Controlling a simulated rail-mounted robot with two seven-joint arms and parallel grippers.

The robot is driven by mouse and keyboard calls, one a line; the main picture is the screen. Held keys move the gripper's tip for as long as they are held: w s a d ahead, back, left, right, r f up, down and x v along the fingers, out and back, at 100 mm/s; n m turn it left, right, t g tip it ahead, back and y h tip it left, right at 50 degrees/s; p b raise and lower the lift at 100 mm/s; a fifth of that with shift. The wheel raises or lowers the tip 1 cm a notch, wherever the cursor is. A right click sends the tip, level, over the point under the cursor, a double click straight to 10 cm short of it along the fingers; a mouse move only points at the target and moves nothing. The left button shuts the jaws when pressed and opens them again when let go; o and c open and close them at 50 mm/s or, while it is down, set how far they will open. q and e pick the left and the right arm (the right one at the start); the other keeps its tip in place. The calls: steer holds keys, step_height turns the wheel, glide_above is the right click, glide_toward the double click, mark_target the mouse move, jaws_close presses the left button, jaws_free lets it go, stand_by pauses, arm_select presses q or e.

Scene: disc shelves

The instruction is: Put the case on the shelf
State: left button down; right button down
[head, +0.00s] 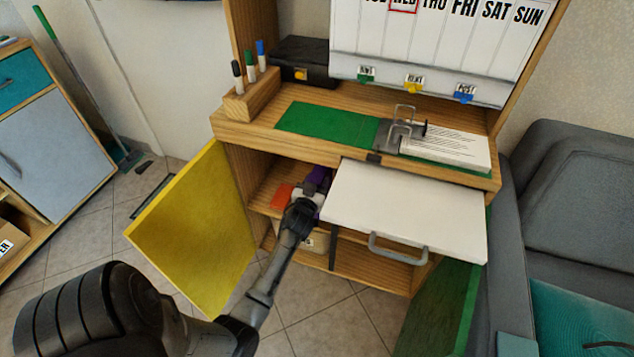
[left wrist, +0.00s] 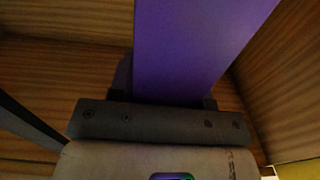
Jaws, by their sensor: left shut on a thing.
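The case is purple. In the head view a small part of the case (head: 319,179) shows inside the cabinet under the desk top, behind my left gripper (head: 308,190). In the left wrist view the flat purple case (left wrist: 195,45) fills the upper middle. My left gripper (left wrist: 160,103) is shut on its near end. Wooden walls surround it there. The shelf board (head: 264,198) runs inside the cabinet at the case's height. An orange-red item (head: 282,196) lies left of the gripper. Whether the case touches the board cannot be told. My right gripper is not in view.
A yellow door (head: 200,235) stands open on the left and a green door (head: 445,310) on the right. A white panel with a handle (head: 408,205) juts out above right of my arm. A box (head: 314,240) sits on the lower level.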

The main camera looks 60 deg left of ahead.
arm_select(q)
steer(key=shift+f+b, duration=0.45)
steer(key=shift+f, duration=0.1)
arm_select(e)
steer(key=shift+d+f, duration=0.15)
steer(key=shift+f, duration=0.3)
arm_select(q)
steer(key=c, duration=0.9)
jaws_free()
steer(key=shift+c, duration=0.2)
steer(key=o, duration=0.5)
steer(key=shift+c, duration=0.2)
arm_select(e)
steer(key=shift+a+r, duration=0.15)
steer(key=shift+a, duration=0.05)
